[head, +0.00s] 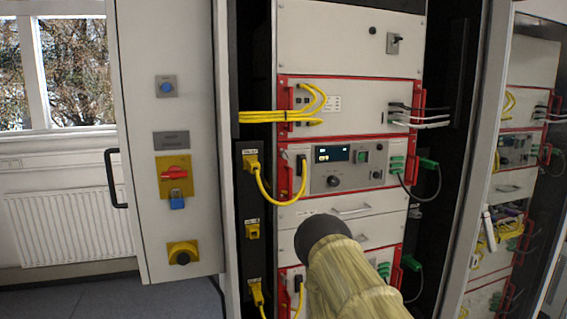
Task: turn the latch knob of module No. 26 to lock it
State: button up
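No number 26 is readable in the head view, so I cannot tell which unit in the rack is that module. A panel at the top of the rack has a small dark latch-like handle (394,43) on its right side. A unit with a lit display (332,154) in the middle has a black round knob (333,181). My arm, in a pale yellow cover with a black rounded end, rises from the bottom and hides part of the lower rack. No gripper fingers show.
Yellow cables (275,116) and green plugs (428,163) stick out from the rack. An open cabinet door (175,110) with a red switch (173,173) stands at left. A glass panel (515,130) at right mirrors the rack. Floor (75,300) is clear at lower left.

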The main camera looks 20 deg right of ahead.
aim_at(285, 154)
jog(key=k, duration=1.15)
jog(key=u, duration=0.35)
jog(key=i, duration=0.8)
jog(key=z, duration=0.4)
